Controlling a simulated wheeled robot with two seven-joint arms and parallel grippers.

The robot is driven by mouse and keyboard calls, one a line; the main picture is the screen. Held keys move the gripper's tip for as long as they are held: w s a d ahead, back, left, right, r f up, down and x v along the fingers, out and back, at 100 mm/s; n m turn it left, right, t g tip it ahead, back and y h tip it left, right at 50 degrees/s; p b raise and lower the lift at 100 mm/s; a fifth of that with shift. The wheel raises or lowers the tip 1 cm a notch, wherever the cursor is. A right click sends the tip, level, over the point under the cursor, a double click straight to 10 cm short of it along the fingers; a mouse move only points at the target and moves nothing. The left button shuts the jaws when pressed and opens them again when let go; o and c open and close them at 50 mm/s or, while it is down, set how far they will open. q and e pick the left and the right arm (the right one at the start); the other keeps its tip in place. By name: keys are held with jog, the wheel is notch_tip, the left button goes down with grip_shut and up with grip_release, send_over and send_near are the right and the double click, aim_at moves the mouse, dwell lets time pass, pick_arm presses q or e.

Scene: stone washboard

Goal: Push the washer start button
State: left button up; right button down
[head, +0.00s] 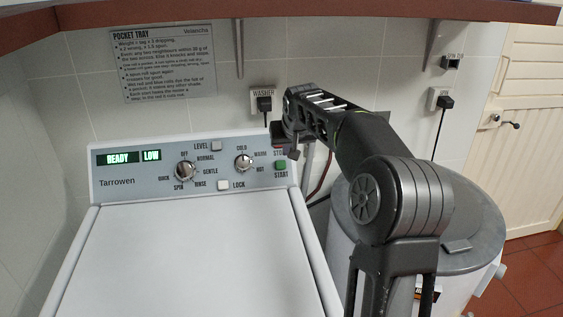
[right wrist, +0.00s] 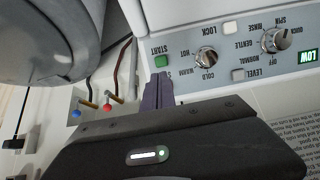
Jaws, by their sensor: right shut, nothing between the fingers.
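The washer (head: 190,262) has a grey control panel (head: 130,195) along its back. The green START button (head: 280,165) is at the panel's right end, and it also shows in the right wrist view (right wrist: 161,61). My right gripper (head: 291,152) is shut and empty, just above and beside START. In the right wrist view its dark fingertips (right wrist: 159,76) appear close to START; I cannot tell whether they touch the panel. The STOP label is partly covered by the gripper, and its button is mostly hidden. My left gripper is not in view.
The panel also has two knobs (head: 185,171) (head: 244,162), a LEVEL button (head: 216,146), a LOCK button (head: 223,185) and a display (head: 130,157) reading READY and LOW. A grey-lidded drum (head: 478,222) stands to the right. A shelf (head: 400,9) hangs above.

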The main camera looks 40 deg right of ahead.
aim_at(281, 165)
jog(key=p+x, duration=0.1)
jog(key=x, duration=0.3)
jog(key=p+x, duration=0.2)
jog(key=x, duration=0.3)
jog(key=p+x, duration=0.1)
jog(key=x, duration=0.3)
jog(key=shift+w+d+r, duration=0.15)
jog(key=shift+w+d, duration=0.2)
jog(key=shift+w, duration=0.15)
